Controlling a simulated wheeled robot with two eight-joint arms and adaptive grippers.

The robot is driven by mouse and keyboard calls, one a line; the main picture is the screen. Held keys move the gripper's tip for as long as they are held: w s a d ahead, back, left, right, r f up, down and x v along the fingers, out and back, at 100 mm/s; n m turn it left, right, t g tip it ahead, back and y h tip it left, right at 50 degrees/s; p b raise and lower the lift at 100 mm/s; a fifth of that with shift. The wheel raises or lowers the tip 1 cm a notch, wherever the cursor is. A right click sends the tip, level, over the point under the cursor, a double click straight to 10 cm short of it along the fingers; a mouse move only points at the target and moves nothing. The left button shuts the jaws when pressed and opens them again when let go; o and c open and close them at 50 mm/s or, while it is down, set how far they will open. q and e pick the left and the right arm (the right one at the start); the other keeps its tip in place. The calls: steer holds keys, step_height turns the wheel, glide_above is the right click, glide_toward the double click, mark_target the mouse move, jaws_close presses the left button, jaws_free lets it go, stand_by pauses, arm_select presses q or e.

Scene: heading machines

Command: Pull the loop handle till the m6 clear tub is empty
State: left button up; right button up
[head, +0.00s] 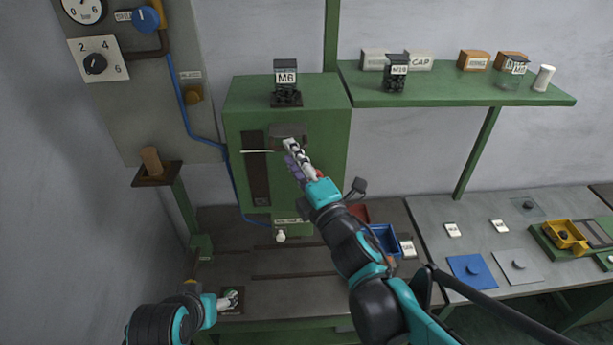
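A green heading machine (236,110) stands against the wall with a block marked M6 (286,77) on top. A dark slot (256,175) runs down its front, with a thin pale bar (257,151) across it. My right gripper (288,144) reaches up to the machine's front, at the lower edge of a dark grey hood (289,130). Its fingers overlap the hood, so I cannot tell if they hold anything. My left gripper (236,298) is low at the left, over a small dark pad; its fingers are too small to read. I cannot clearly make out a loop handle. A small clear tub (512,80) is on the shelf; its label is unclear.
A green shelf (450,98) at the right holds labelled boxes and a white cup (543,78). A blue bin (383,238) sits on the bench below. The right bench has a blue plate (472,270) and a yellow tray (566,236). A gauge panel (140,100) is at the left.

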steer(key=v, duration=0.9)
steer(key=shift+s, duration=0.2)
steer(key=d+f+m+g+h+b, duration=0.1)
steer(key=d+f+m+h+b, duration=0.25)
steer(key=f+m+b, duration=0.35)
steer(key=d+f+m+g+h+b, duration=0.15)
steer(key=d+f+b, duration=0.3)
steer(key=f, duration=0.55)
steer(key=d+f+m+g+h+b, duration=0.1)
steer(key=d+f+m+h+b, duration=0.4)
steer(key=f, duration=0.3)
steer(key=s+f+m+g+b, duration=0.2)
steer(key=f+b, duration=0.3)
steer(key=f, duration=0.4)
steer(key=s+f+m+g+y+b, duration=0.1)
steer(key=s+f+m+g+b, duration=0.2)
steer(key=f, duration=0.6)
steer(key=s+f+m+g+y+b, duration=0.1)
steer(key=s+f+m+g+b, duration=0.1)
steer(key=s+f+m+b, duration=0.3)
step_height(320, 180, down, 4)
steer(key=b, duration=0.2)
steer(key=shift+s+f+g+b, duration=0.25)
steer(key=shift+s+g+b, duration=0.05)
steer(key=shift+s+g, duration=0.1)
